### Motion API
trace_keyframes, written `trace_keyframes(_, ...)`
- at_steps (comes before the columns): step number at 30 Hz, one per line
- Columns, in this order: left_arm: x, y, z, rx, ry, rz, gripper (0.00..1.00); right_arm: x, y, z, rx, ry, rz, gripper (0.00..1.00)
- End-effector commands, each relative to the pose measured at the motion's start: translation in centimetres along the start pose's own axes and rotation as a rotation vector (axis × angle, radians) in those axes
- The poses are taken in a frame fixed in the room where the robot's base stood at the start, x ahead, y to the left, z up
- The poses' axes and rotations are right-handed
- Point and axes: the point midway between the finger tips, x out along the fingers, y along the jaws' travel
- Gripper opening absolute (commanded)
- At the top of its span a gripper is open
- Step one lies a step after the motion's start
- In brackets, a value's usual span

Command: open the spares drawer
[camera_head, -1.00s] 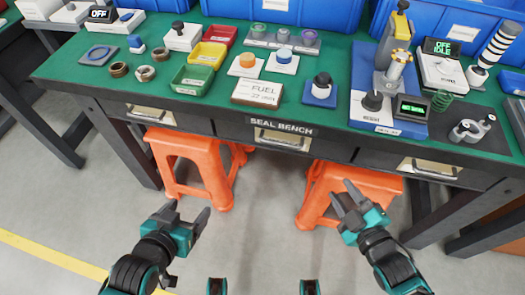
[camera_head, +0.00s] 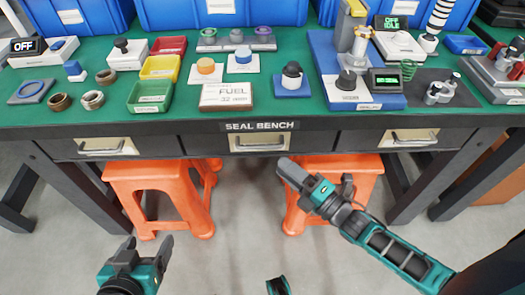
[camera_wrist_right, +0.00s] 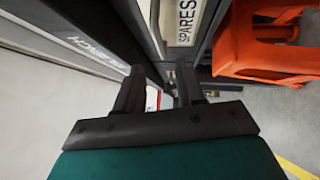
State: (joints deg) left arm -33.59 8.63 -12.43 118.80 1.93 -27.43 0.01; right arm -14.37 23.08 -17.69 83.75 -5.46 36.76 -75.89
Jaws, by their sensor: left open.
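Three drawers sit under the bench top, all closed: left drawer (camera_head: 102,147), middle drawer (camera_head: 258,142), right drawer (camera_head: 414,138), each with a bar handle. A SPARES label (camera_wrist_right: 188,20) shows in the right wrist view; the labels are unreadable in the head view, so I cannot tell for certain which drawer it belongs to. My right gripper (camera_head: 290,168) is just below and right of the middle drawer's handle, pointing up and left. Its fingers are apart and empty in the right wrist view (camera_wrist_right: 160,80). My left gripper (camera_head: 148,246) is open and empty, low at left, away from the bench.
An orange stool (camera_head: 150,177) stands under the bench at left. Another orange stool (camera_head: 325,163) stands behind my right gripper. The green bench top (camera_head: 300,120) carries several parts, trays and instruments. Grey floor between the stools is free.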

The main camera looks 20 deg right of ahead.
Motion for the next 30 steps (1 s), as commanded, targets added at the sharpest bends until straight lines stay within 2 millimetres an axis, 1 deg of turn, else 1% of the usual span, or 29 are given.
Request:
trace_keyframes(1, 0.1, 0.1, 0.3, -0.003, -0.002, 0.000, 0.75, 1.2, 0.0, 0.0, 0.000, -0.001, 0.004, 0.38)
trace_keyframes(6, 0.3, 0.1, 0.9, -0.009, -0.007, 0.000, 0.75, 4.6, -0.1, 0.0, 0.002, -0.001, 0.003, 0.38)
trace_keyframes(9, 0.4, 0.1, 1.2, -0.009, -0.009, 0.000, 0.75, 6.0, -0.1, 0.0, 0.002, -0.001, 0.002, 0.38)
trace_keyframes(12, 0.5, 0.1, 1.3, -0.009, -0.010, 0.000, 0.75, 7.1, -0.1, 0.0, 0.003, -0.001, 0.000, 0.38)
trace_keyframes(16, 0.5, 0.1, 1.4, -0.008, -0.010, -0.001, 0.75, 7.7, -0.1, 0.0, 0.003, -0.001, -0.001, 0.38)
trace_keyframes(24, 0.5, -0.1, 1.4, -0.001, -0.012, -0.001, 0.75, 7.8, -0.1, 0.0, 0.004, -0.001, -0.002, 0.38)
trace_keyframes(26, 0.4, -0.1, 1.5, 0.001, -0.012, -0.001, 0.75, 7.8, -0.1, 0.0, 0.003, -0.002, -0.002, 0.33)
trace_keyframes(30, 0.4, -0.2, 1.5, 0.004, -0.013, -0.002, 0.75, 7.8, -0.1, 0.0, 0.004, -0.001, -0.001, 0.20)
